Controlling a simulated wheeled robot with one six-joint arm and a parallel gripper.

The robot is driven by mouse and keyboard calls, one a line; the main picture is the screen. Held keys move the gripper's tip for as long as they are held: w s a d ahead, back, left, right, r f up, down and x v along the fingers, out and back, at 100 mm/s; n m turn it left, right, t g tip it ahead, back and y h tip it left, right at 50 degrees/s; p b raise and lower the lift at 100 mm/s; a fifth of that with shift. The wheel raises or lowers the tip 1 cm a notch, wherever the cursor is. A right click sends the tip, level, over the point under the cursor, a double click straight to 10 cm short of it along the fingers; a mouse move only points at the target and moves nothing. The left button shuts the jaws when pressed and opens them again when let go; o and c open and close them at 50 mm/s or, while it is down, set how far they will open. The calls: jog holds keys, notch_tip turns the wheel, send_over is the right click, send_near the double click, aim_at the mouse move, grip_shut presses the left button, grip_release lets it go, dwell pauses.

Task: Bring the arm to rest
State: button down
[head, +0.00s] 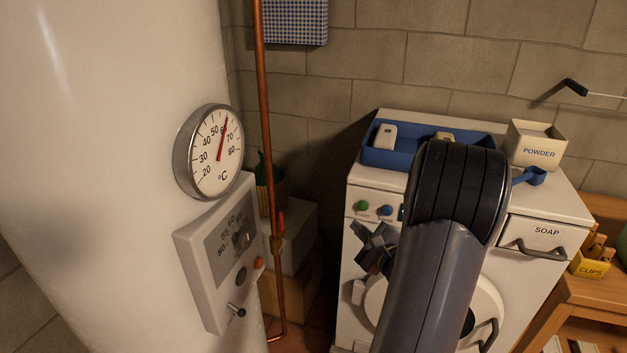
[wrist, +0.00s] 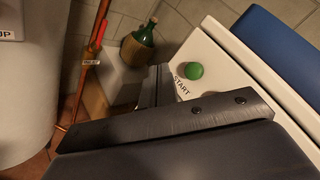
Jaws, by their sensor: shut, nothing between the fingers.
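My gripper (head: 374,247) is in the head view in front of the upper left of the white washing machine (head: 530,268), just below its buttons. My arm rises in front of the machine and hides part of its face. The fingers are shut with nothing between them. In the wrist view the gripper (wrist: 160,82) shows close up, with the green START button (wrist: 195,71) just beyond it. In the head view the green button (head: 361,206) and a blue button (head: 385,210) sit above the gripper. I cannot tell whether the gripper touches the machine.
A white boiler (head: 110,150) with a round thermometer (head: 215,152) and a control box (head: 220,255) stands at left. A copper pipe (head: 265,110) runs beside it. A blue tray (head: 390,157) and POWDER box (head: 535,143) are on the machine. A wooden bench (head: 590,292) stands at right.

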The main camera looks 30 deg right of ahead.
jog(key=shift+w+d+p, duration=0.55)
jog(key=shift+w+d, duration=0.4)
jog(key=shift+d, duration=0.15)
jog(key=shift+w+d+p, duration=0.5)
jog(key=shift+w+d, duration=0.4)
jog(key=shift+d, duration=0.2)
jog(key=shift+a, duration=0.1)
